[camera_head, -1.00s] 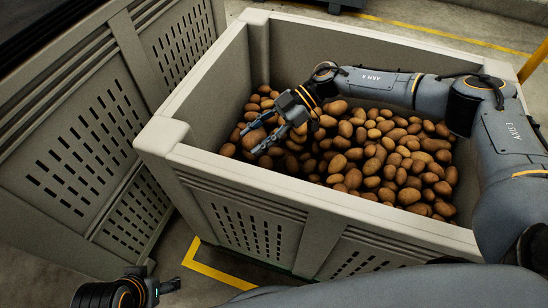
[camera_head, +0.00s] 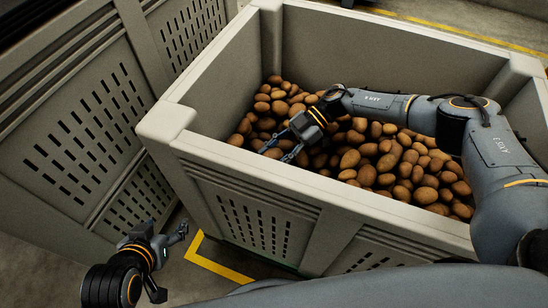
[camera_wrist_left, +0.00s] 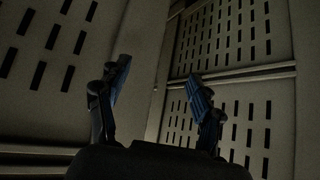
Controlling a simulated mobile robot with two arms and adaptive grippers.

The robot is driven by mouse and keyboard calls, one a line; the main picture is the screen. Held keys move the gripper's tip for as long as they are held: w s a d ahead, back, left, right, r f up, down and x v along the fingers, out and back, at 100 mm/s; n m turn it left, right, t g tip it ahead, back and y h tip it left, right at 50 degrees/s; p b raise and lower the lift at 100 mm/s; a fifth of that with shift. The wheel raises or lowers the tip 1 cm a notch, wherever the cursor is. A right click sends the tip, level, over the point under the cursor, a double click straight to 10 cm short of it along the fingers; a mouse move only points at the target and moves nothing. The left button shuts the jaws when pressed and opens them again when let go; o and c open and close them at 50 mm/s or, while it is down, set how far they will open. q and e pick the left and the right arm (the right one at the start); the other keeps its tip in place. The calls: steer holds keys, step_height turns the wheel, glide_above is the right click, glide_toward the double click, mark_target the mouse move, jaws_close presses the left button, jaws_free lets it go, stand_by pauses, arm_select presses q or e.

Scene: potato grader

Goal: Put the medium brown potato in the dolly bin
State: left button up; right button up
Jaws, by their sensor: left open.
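Many brown potatoes (camera_head: 385,158) lie heaped in a large beige slatted bin (camera_head: 330,208). I cannot tell which of them is the medium brown potato. My right gripper (camera_head: 279,151) is low over the left part of the heap, its fingers apart and pointing down-left; contact with potatoes is unclear. My left gripper (camera_head: 171,262) is open and empty, outside the bin at the lower left, low in front of it. Its two fingers also show apart in the left wrist view (camera_wrist_left: 158,85), facing slatted panels. No bin is clearly identifiable as the dolly bin.
Another slatted beige bin (camera_head: 75,150) stands close on the left, with a narrow gap to the potato bin. The potato bin's high walls surround my right gripper. A yellow floor line (camera_head: 217,267) runs in front of the bin.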

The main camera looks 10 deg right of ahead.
arm_select(q)
steer(key=shift+w+d+r+t, duration=0.2)
steer(key=shift+w+r+t, duration=0.25)
steer(key=shift+w, duration=0.15)
arm_select(e)
steer(key=shift+f, duration=0.3)
arm_select(q)
steer(key=shift+w+d+r, duration=0.1)
steer(key=shift+w+r, duration=0.1)
steer(key=shift+w, duration=0.1)
arm_select(e)
steer(key=shift+f, duration=0.2)
steer(key=o, duration=1.2)
arm_select(q)
steer(key=shift+t, duration=0.25)
arm_select(e)
steer(key=shift+r, duration=0.1)
